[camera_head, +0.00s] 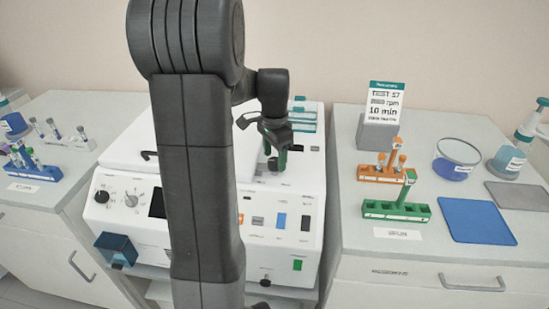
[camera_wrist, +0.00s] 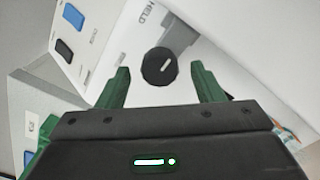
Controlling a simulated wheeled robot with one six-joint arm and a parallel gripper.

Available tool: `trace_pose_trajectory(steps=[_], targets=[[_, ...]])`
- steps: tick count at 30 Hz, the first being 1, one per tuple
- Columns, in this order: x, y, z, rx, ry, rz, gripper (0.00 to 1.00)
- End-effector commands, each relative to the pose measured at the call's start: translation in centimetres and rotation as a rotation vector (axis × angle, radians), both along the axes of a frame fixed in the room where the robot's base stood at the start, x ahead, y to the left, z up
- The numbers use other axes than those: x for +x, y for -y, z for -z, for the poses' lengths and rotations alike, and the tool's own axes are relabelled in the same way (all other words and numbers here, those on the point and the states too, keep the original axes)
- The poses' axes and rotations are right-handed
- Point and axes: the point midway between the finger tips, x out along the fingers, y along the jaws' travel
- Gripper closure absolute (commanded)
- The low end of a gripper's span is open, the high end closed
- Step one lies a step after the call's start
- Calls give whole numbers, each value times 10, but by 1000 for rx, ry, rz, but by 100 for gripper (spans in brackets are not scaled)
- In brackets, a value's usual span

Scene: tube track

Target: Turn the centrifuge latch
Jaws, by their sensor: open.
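The centrifuge is a white machine (camera_head: 285,200) with a sloped front panel and a lid, partly hidden behind my arm. In the wrist view a round black knob (camera_wrist: 159,66) with a white line mark sits on a white surface beside the printed word HELD; it looks like the latch. My gripper (camera_wrist: 161,71) is open, its two green fingers apart on either side of the knob in the picture. Nothing is held. I cannot tell whether the fingers are level with the knob. In the head view my gripper (camera_head: 275,157) hangs over the machine's right part.
The panel bears blue (camera_head: 280,221) and black switches and dials. A right-hand bench holds an orange rack (camera_head: 380,174), a green rack (camera_head: 396,211), a blue mat (camera_head: 478,220) and a sign (camera_head: 385,103). A left bench holds a blue tube rack (camera_head: 33,170).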

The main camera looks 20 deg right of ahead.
Motion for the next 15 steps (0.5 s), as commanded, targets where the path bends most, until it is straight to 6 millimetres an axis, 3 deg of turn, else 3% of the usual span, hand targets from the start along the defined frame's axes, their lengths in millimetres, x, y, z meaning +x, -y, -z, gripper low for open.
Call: trace_pose_trajectory(steps=[4,13,15], targets=[[0,0,11,0,-1,0,39],[0,0,13,0,0,0,39],[0,0,13,0,0,0,51]])
